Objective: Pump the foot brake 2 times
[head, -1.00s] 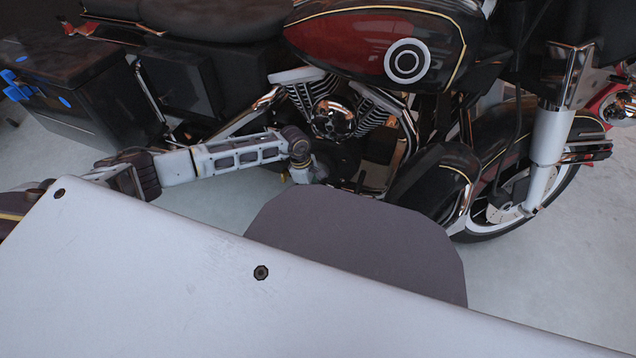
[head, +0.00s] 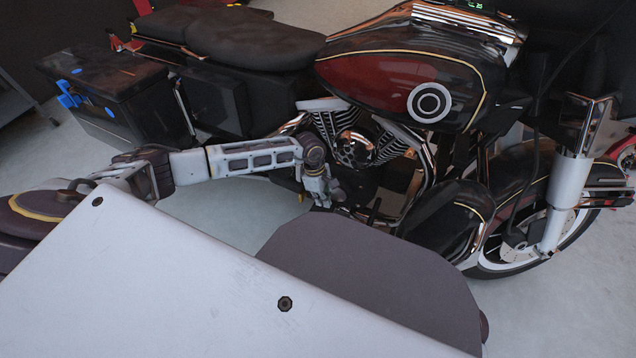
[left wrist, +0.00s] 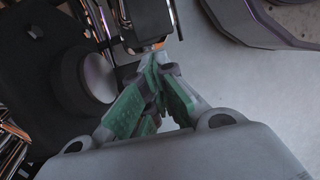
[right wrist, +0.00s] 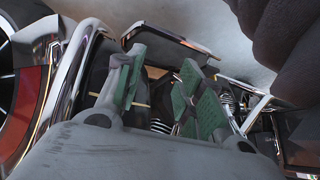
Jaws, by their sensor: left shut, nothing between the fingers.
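A black and red motorcycle (head: 400,75) stands across the head view. My left gripper (head: 321,201) is low beside its engine, pointing down. In the left wrist view its green-padded fingers (left wrist: 158,68) are together with nothing between them. A black, flat pedal-like part (left wrist: 152,18), possibly the foot brake, lies just beyond the fingertips; I cannot tell whether they touch. In the head view a thin dark lever (head: 374,211) shows right of the gripper, partly hidden by my body. My right gripper (right wrist: 163,72) shows only in the right wrist view, its fingers apart and empty.
The chrome engine (head: 355,147) is just behind my left gripper. The front wheel (head: 520,240) is at the right and a black side case (head: 105,95) at the left. In the right wrist view a chrome bar (right wrist: 75,75) is close to the right fingers. Pale floor lies below the motorcycle.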

